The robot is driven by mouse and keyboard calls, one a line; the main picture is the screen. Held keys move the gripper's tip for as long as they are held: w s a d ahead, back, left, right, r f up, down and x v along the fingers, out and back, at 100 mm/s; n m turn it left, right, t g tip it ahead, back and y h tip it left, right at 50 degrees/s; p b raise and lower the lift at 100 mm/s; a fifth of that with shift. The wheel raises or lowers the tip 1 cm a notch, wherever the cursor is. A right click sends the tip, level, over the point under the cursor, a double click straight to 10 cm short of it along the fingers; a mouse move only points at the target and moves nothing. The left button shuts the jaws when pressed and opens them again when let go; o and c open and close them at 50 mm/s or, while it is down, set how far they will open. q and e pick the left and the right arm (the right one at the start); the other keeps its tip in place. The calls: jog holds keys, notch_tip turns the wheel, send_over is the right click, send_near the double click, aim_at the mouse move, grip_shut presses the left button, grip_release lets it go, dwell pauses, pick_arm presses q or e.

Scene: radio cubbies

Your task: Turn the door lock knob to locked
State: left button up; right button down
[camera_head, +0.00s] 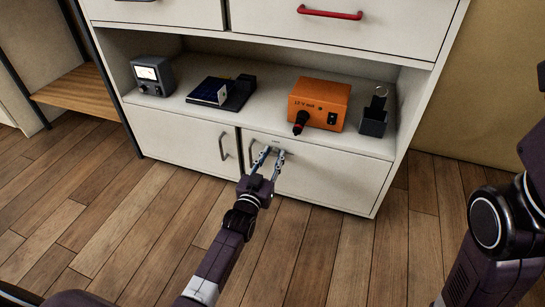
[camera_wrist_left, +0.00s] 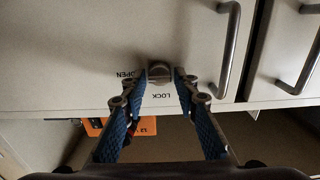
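The lock knob (camera_wrist_left: 159,70) is a small round metal knob on a pale cabinet door (camera_head: 325,179). In the left wrist view, which looks upside down, the word OPEN is left of it and LOCK just below it. Which way the knob points is hard to tell. My left gripper (camera_head: 272,152) is at the top of this door, fingers apart; it also shows in the left wrist view (camera_wrist_left: 162,78). Its tips lie on either side of the knob; whether they touch it is unclear. My right gripper is out of view.
A door handle (camera_head: 252,149) stands close beside my left gripper, with another handle (camera_head: 223,147) on the neighbouring door. On the shelf above are an orange box (camera_head: 320,100), a black holder (camera_head: 375,118), a solar panel device (camera_head: 210,92) and a meter (camera_head: 152,76). Floor is clear.

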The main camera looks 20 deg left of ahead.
pick_arm(q)
grip_shut()
